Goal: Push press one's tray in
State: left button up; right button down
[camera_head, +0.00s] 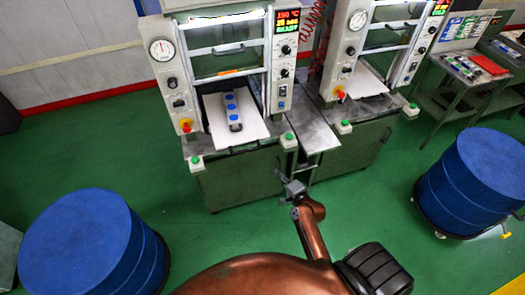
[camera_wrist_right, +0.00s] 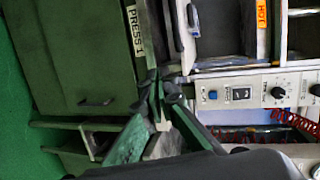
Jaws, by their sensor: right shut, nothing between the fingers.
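Press one (camera_head: 215,45) is the left of two presses in the head view, and its cabinet carries a PRESS 1 label (camera_wrist_right: 135,32) in the right wrist view. Its pale tray (camera_head: 252,133) sticks out of the press front. My left gripper is not in view.
A second press (camera_head: 375,50) stands to the right, with a narrow metal side table (camera_head: 312,130) between the presses. Blue drums stand at the left (camera_head: 90,245) and right (camera_head: 480,175). A bench (camera_head: 455,95) with parts is at the far right. Green floor in front is clear.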

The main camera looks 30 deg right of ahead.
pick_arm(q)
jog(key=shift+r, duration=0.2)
pick_arm(e)
jog(key=w, duration=1.4)
jog(key=shift+d+m, duration=0.3)
jog(key=shift+d, duration=0.05)
jog(key=shift+w+r, duration=0.1)
